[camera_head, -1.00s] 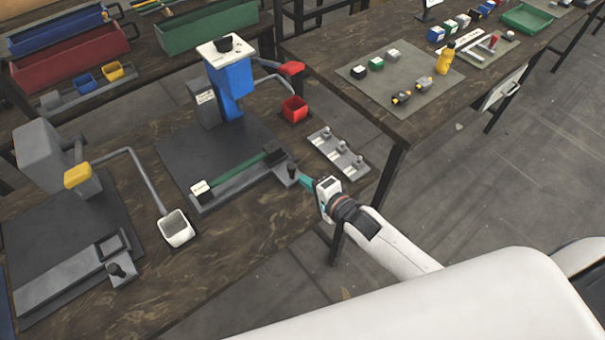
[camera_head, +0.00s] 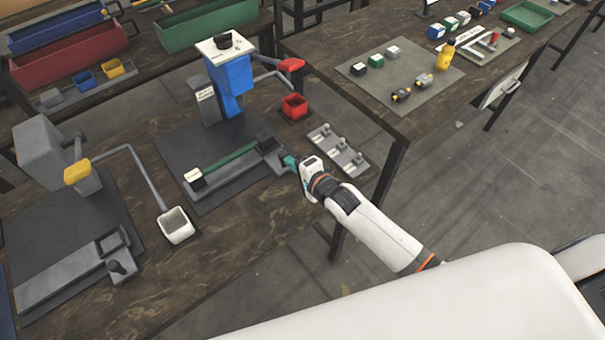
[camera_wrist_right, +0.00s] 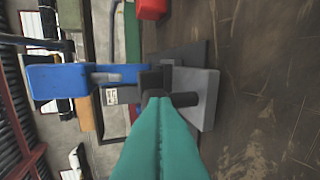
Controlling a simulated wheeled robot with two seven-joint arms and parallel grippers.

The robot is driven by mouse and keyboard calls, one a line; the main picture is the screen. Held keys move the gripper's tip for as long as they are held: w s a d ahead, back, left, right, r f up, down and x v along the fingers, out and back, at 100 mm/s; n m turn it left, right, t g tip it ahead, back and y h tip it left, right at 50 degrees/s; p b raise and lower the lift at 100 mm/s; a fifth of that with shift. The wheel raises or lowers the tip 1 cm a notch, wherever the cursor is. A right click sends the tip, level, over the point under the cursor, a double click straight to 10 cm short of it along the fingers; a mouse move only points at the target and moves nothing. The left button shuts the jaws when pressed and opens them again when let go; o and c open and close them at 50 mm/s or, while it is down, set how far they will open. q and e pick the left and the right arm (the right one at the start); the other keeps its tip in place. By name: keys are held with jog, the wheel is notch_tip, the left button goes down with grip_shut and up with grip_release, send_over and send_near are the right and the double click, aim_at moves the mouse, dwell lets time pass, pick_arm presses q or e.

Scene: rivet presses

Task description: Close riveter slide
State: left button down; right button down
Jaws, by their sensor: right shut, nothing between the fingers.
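The blue-headed riveter (camera_head: 231,86) stands on a dark base plate, with its slide (camera_head: 238,172), a grey bar with a green strip, in front of the blue column. My right gripper (camera_head: 287,159) is shut and empty at the slide's right end, with its teal fingers pointing at the riveter. In the right wrist view, the shut fingertips (camera_wrist_right: 158,103) are at the black knob (camera_wrist_right: 185,99) on the grey end plate (camera_wrist_right: 206,98); they look in contact, but I cannot be sure. In the head view the gripper hides this knob. My left gripper is out of view.
A second riveter with a yellow handle (camera_head: 77,172) and a white cup (camera_head: 175,225) stands at the left. A red bin (camera_head: 294,106) and a grey fixture plate (camera_head: 338,150) lie near my right gripper. The right table (camera_head: 400,128) holds small parts.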

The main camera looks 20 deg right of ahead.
aim_at(267, 138)
jog(key=w+a+b, duration=0.1)
jog(key=w, duration=0.2)
jog(key=w+a+b, duration=0.1)
jog(key=w, duration=0.3)
jog(key=w+a+b, duration=0.1)
jog(key=w, duration=0.2)
jog(key=shift+w+a+f+b, duration=0.1)
jog(key=shift+w+a+b, duration=0.05)
jog(key=shift+a+b, duration=0.2)
jog(key=shift+w+a, duration=0.1)
jog(key=shift+w, duration=0.15)
jog(key=shift+r, duration=0.3)
jog(key=shift+r, duration=0.1)
